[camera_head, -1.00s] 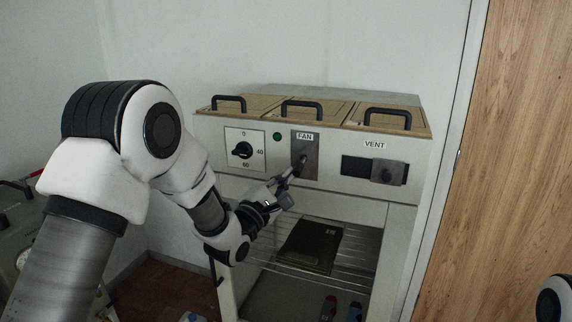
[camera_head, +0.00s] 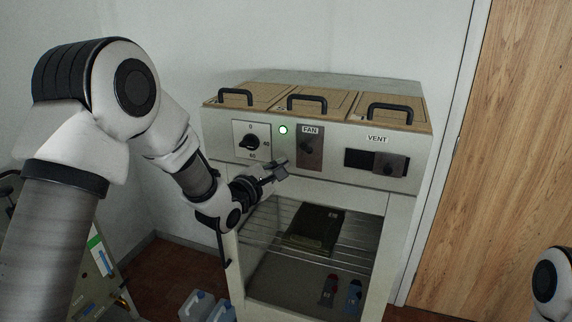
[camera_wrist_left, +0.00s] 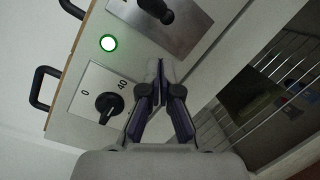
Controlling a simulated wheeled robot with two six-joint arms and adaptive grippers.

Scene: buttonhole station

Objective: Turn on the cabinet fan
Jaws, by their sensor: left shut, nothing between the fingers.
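The cabinet (camera_head: 418,160) has a FAN switch plate (camera_head: 311,158) with a dark toggle (camera_head: 306,147) on its front. The toggle also shows at the top of the left wrist view (camera_wrist_left: 157,8). My right gripper is out of view.
A dial (camera_head: 249,142) sits left of the lamp. A VENT slider (camera_head: 388,165) is at the right. Black handles stand on top. Below are a wire shelf with a dark item (camera_head: 315,228) and a red and a blue object. A wooden door (camera_head: 505,150) stands at the right.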

